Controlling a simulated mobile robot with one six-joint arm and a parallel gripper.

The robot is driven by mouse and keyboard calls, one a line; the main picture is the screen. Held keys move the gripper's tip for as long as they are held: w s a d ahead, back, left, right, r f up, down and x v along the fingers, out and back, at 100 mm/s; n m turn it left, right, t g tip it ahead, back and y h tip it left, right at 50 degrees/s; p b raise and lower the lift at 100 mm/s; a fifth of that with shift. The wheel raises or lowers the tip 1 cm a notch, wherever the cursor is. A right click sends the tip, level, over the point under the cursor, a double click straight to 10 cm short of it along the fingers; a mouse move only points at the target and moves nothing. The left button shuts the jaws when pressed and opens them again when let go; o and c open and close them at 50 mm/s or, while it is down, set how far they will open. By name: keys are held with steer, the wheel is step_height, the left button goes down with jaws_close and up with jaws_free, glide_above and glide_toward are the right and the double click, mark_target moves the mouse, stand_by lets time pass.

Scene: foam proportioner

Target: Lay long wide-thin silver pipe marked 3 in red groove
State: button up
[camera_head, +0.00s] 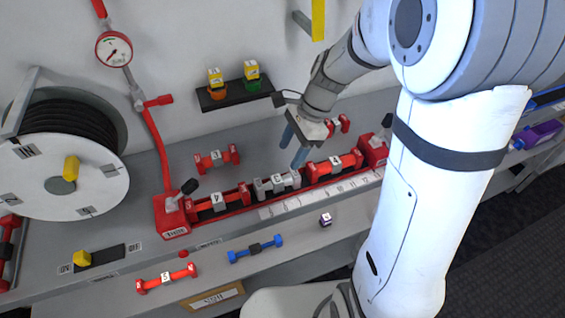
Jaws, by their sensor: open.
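The silver pipe marked 3 (277,182) lies along the red groove (243,195), between two red pipes. From this angle I cannot tell whether it is fully seated. The red pipe marked 4 (217,200) is on its left and another red pipe (334,165) is on its right. My gripper (294,146) is open and empty, with blue fingertips. It is above and behind the groove, near the right end of the silver pipe, and appears apart from it.
Red pipes lie behind the groove, at left (217,157) and right (339,125). A red pipe marked 5 (167,279) and a blue pipe (256,249) lie on the front ledge. A hose reel (65,165) stands left.

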steer(key=s+d+r+n+t+h, duration=0.2)
steer(key=s+d+r+n, duration=0.2)
steer(key=s+n, duration=0.2)
steer(key=s+d+r+n+t+h, duration=0.2)
steer(key=s+d+r+n, duration=0.2)
steer(key=s+n, duration=0.3)
steer(key=shift+s+n, duration=0.3)
steer(key=shift+n, duration=0.6)
steer(key=shift+r, duration=0.1)
steer(key=shift+c, duration=0.3)
